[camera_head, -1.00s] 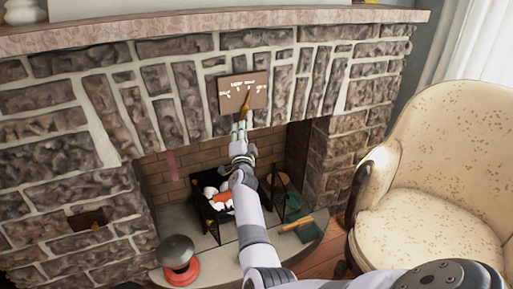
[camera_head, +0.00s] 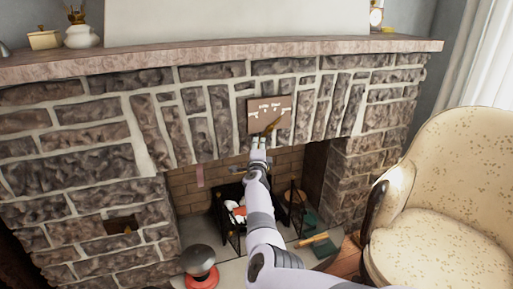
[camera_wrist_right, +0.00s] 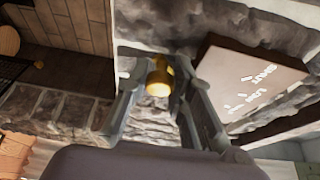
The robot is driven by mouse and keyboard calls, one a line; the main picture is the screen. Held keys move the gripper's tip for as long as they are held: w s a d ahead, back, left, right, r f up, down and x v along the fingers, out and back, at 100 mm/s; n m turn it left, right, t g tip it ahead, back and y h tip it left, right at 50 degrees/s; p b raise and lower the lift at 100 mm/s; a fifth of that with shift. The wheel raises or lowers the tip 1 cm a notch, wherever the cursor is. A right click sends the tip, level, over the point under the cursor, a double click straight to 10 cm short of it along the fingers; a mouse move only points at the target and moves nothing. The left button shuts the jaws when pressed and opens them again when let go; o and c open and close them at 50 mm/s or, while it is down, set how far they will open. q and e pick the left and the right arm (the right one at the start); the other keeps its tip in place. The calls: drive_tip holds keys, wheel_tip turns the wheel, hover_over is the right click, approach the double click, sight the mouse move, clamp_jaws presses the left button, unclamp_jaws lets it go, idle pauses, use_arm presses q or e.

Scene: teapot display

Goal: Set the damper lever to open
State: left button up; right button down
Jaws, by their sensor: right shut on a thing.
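The damper lever (camera_head: 272,127) is a small brass handle at the lower part of a brown plate (camera_head: 284,103) with white lettering, set on the stone fireplace front. In the head view it slants down to the left. My right gripper (camera_head: 260,143) is at its lower end, just below the plate, and is shut on it. In the right wrist view the lever's round brass end (camera_wrist_right: 158,82) sits between the two fingers, and the plate (camera_wrist_right: 255,75) is at the right. The lettering is too small to read surely. My left gripper is not in view.
A stone mantel (camera_head: 200,62) runs above the plate. Below is the firebox with a black grate (camera_head: 234,240) and white and orange pieces. A red-based, dark-topped object (camera_head: 201,268) stands on the hearth. A cream armchair (camera_head: 450,170) is at the right.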

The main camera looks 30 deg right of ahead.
drive_tip(key=shift+d+r, duration=0.1)
drive_tip(key=shift+r, duration=0.1)
drive_tip(key=c, duration=1.8)
unclamp_jaws()
drive_tip(key=shift+c, duration=0.2)
drive_tip(key=o, duration=0.4)
drive_tip(key=shift+f, duration=0.15)
drive_tip(key=shift+o, duration=0.2)
drive_tip(key=shift+s+a, duration=0.2)
drive_tip(key=shift+a, duration=0.1)
drive_tip(key=v, duration=0.7)
drive_tip(key=shift+d, duration=0.1)
